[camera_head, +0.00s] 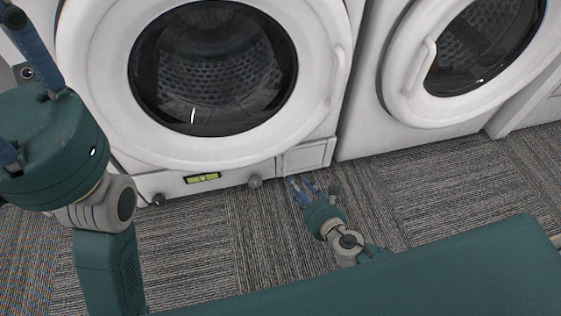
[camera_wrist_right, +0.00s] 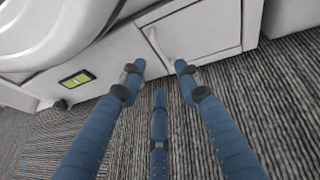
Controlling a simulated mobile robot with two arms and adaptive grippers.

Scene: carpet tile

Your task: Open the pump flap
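The pump flap (camera_head: 308,155) is a white rectangular panel low on the right of the left washer's front. It looks closed and flush, and it also shows in the right wrist view (camera_wrist_right: 205,30). My right gripper (camera_head: 303,184) is low over the carpet, just in front of and below the flap. In the right wrist view its three blue fingers (camera_wrist_right: 158,78) are spread apart with nothing between them. The fingertips look apart from the flap. My left gripper (camera_head: 25,90) is raised at the far left, away from the flap, with its fingers partly cut off by the picture edge.
The left washer (camera_head: 215,150) has its round door shut and a yellow-green label (camera_head: 202,178) at its base. A second washer (camera_head: 400,140) stands to the right. The carpet around my right gripper is clear.

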